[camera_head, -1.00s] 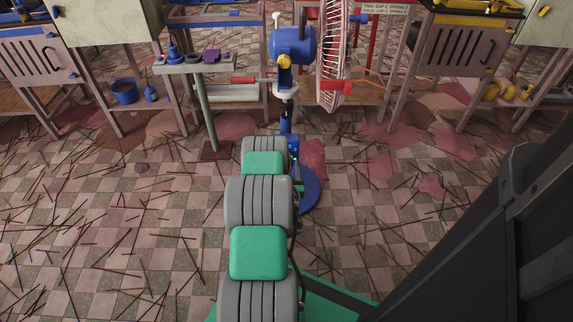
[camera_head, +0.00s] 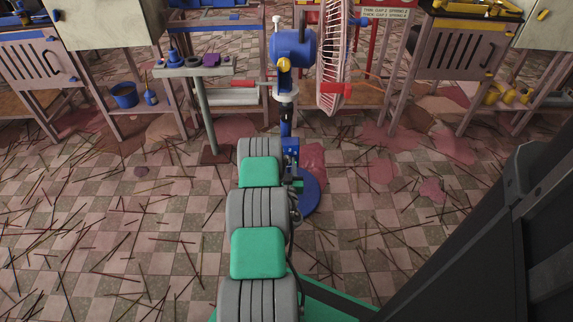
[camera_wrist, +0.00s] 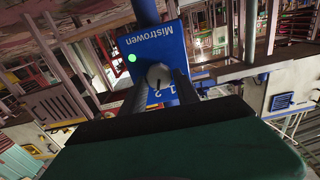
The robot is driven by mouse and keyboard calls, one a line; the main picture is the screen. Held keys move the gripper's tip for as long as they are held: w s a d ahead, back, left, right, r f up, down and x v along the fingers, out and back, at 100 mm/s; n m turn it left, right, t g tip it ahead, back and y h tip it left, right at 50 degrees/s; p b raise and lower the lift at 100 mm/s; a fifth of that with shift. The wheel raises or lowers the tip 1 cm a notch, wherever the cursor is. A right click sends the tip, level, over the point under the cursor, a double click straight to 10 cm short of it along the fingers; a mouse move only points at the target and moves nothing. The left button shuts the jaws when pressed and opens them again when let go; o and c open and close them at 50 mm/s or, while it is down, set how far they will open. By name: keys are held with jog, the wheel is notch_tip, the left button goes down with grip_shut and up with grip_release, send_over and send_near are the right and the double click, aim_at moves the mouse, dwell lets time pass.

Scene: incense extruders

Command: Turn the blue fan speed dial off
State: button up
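The fan stands upright ahead in the head view, with a blue motor housing (camera_head: 292,47), a pink cage (camera_head: 334,60) and a round blue foot (camera_head: 310,192). Its blue control box (camera_head: 290,148) is partly behind my arm. In the wrist view the box (camera_wrist: 150,42) bears the word "Mistrowen", the numbers 1 and 2, and a lit green lamp (camera_wrist: 131,57). The pale grey dial (camera_wrist: 158,76) is on this face. My gripper (camera_wrist: 160,80) has its two dark fingers apart, one on each side of the dial. I cannot tell whether they touch it.
A small stand (camera_head: 205,65) with little pots is left of the fan. Benches and a blue bucket (camera_head: 124,96) stand behind. Thin sticks lie scattered over the checkered floor (camera_head: 120,220).

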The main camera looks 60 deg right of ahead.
grip_shut()
jog(key=shift+n, duration=0.4)
jog(key=n, duration=0.3)
jog(key=shift+n, duration=0.3)
jog(key=n, duration=0.3)
jog(key=shift+w+a+f+n, duration=0.1)
jog(key=shift+n, duration=0.2)
jog(key=n+b, duration=0.1)
jog(key=n, duration=0.3)
jog(key=shift+f+n, duration=0.15)
jog(key=shift+n, duration=1.85)
